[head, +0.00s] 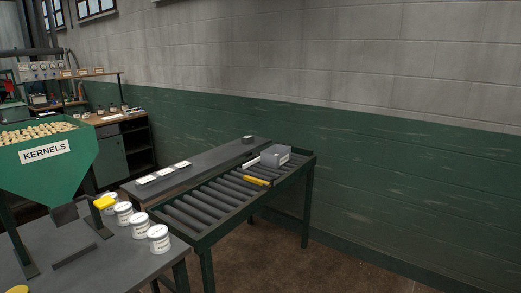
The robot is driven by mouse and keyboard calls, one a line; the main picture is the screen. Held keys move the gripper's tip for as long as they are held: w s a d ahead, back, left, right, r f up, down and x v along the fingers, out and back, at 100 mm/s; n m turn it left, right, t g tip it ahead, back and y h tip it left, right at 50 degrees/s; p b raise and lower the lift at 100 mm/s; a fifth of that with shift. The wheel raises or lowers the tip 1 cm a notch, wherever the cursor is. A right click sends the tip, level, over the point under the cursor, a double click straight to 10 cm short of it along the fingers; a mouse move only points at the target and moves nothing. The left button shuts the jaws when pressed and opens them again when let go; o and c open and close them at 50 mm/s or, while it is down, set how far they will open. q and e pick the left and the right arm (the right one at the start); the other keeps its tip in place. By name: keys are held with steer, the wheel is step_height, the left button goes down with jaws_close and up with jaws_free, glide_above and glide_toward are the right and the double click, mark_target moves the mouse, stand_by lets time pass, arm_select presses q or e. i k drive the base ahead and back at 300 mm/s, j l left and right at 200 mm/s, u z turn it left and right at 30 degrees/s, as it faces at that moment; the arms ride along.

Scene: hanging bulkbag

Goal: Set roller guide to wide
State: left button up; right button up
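A roller table (205,207) with dark rollers and a green frame stands against the wall in the middle of the head view. A small yellow bar (256,181) lies across the rollers toward the right end. A short white bar (251,162) and a grey box (275,156) with a pale label sit just behind it. I cannot tell which of these parts is the roller guide, or its setting. Neither of my grippers is in view.
A green hopper marked KERNELS (45,150) stands at left. Several white labelled tubs (159,239) line the front table's (120,270) edge. A grey shelf (205,166) behind the rollers holds pale cards (164,172). Brown floor (290,265) at right is clear.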

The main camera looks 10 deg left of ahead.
mark_target(249, 164)
steer(key=i+l, duration=0.15)
steer(key=i, duration=0.3)
steer(key=i+l+u, duration=0.1)
steer(key=i, duration=0.35)
steer(key=i+l+u, duration=0.1)
steer(key=i, duration=0.35)
steer(key=i+l, duration=0.25)
steer(key=i, duration=0.15)
steer(key=i+l+u, duration=0.1)
steer(key=i, duration=0.35)
steer(key=l, duration=0.1)
